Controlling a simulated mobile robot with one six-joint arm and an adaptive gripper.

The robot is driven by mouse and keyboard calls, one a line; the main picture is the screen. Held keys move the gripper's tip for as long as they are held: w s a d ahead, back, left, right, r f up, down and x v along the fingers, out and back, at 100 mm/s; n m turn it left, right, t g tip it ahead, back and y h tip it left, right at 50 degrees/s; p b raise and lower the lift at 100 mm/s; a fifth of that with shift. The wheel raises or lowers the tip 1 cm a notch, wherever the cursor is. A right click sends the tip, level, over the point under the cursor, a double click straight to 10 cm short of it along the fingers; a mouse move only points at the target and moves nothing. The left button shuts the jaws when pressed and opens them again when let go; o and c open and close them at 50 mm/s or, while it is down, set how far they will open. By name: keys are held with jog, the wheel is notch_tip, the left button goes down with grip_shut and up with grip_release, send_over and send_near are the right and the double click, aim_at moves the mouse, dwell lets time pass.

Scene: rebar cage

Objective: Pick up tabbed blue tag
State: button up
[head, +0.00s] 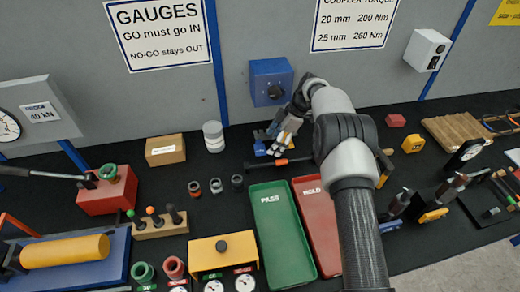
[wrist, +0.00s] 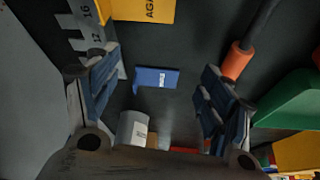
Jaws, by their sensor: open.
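The blue tag (wrist: 157,77) is a small flat blue piece with a pale printed label and a small tab at its lower left. In the wrist view it lies on the dark bench top, between my fingers in the picture and apart from both. My gripper (wrist: 160,85) is open and empty, its blue-padded fingers on either side of the tag. In the head view my gripper (head: 284,132) is over the back of the bench, in front of the blue wall box. There I cannot clearly tell the tag from the blue finger pads.
A dark bar with an orange collar (wrist: 238,62) lies right of the tag. A white cylinder (wrist: 132,127) stands nearby. The green PASS tray (head: 282,235) and red HOLD tray (head: 315,215) lie in front.

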aim_at(258, 149)
jog(key=a, duration=0.3)
jog(key=a+f+b, duration=0.1)
jog(key=shift+s+a, duration=0.25)
jog(key=shift+a, duration=0.15)
jog(key=shift+f, duration=0.1)
jog(key=c, duration=1.4)
jog(key=shift+c, duration=1.1)
grip_shut()
